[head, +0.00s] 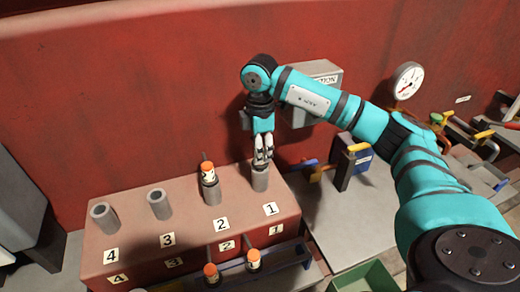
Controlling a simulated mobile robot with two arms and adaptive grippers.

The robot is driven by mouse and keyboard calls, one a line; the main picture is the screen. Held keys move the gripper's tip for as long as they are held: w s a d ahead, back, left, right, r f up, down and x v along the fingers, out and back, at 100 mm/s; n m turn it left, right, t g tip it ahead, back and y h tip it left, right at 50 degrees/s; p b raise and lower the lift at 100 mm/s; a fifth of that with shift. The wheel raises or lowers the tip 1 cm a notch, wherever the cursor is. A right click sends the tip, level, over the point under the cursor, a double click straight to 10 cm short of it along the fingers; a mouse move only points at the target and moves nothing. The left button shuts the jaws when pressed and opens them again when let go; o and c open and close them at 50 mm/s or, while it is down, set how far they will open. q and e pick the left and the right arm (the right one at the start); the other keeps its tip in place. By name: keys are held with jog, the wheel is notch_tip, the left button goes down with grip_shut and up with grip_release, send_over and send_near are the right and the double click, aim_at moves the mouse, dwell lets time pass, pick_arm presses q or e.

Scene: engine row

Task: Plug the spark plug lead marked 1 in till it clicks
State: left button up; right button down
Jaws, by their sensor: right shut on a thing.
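My right gripper (263,158) points straight down over the grey tube marked 1 (260,179) on the red engine block. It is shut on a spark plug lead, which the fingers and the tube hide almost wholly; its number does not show. The fingertips are at the tube's mouth; I cannot tell how deep the lead sits. A lead with an orange-and-white top (208,171) stands in the tube marked 2 (211,192). The label marked 1 (271,209) is in front of its tube. My left gripper is not in view.
The tubes marked 3 (160,204) and 4 (104,218) are open and empty. Two more orange-topped leads (211,272) (253,258) stand in a dark rack before the block. A green bin (368,277), a clamp-like tool (345,163) and a gauge (408,80) are to the right.

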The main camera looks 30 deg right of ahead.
jog(key=shift+f+b, duration=0.4)
jog(key=shift+f, duration=0.25)
jog(key=c, duration=1)
grip_release()
jog(key=shift+o, duration=0.2)
notch_tip(320, 180, up, 12)
jog(key=shift+f, duration=0.1)
